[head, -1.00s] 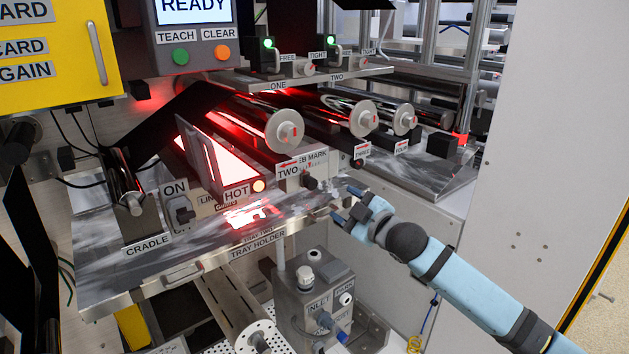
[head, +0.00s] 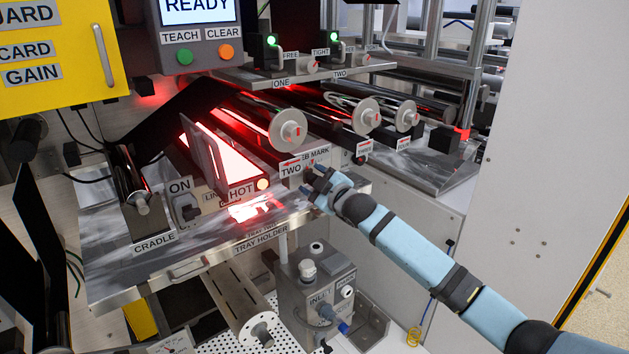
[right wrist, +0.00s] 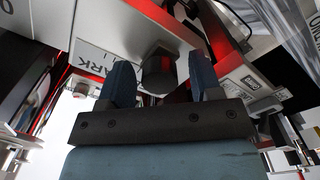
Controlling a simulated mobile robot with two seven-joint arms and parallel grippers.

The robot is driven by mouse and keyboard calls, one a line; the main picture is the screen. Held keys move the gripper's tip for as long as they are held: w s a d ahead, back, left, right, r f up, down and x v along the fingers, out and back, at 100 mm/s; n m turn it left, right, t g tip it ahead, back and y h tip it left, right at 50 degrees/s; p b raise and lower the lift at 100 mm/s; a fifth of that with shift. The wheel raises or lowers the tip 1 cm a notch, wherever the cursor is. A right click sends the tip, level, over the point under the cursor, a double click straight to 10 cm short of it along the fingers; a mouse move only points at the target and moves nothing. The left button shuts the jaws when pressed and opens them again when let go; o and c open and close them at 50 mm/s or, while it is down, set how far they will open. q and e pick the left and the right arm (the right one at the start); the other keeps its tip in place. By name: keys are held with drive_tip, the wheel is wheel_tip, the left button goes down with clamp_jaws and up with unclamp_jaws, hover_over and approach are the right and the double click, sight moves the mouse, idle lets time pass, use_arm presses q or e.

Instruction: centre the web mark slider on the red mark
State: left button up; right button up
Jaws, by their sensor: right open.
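The web mark label (head: 316,156) sits on the front of the machine shelf, and part of its lettering shows in the right wrist view (right wrist: 95,62). My right gripper (head: 312,182) is just in front of and below this label. In the right wrist view the fingers of my right gripper (right wrist: 160,70) are open, one on each side of a dark slider knob (right wrist: 158,75). I cannot tell whether either finger touches it. In the head view the gripper covers the knob. The red mark cannot be made out clearly. My left gripper is not in view.
Rollers with grey end discs (head: 288,126) stand above the label. A white panel (head: 540,150) stands at right.

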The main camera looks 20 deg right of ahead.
drive_tip(key=shift+c, duration=0.4)
clamp_jaws()
drive_tip(key=shift+w+d+r+p, duration=0.1)
drive_tip(key=shift+w+d+p, duration=0.15)
drive_tip(key=shift+d, duration=0.6)
drive_tip(key=shift+o, duration=0.4)
unclamp_jaws()
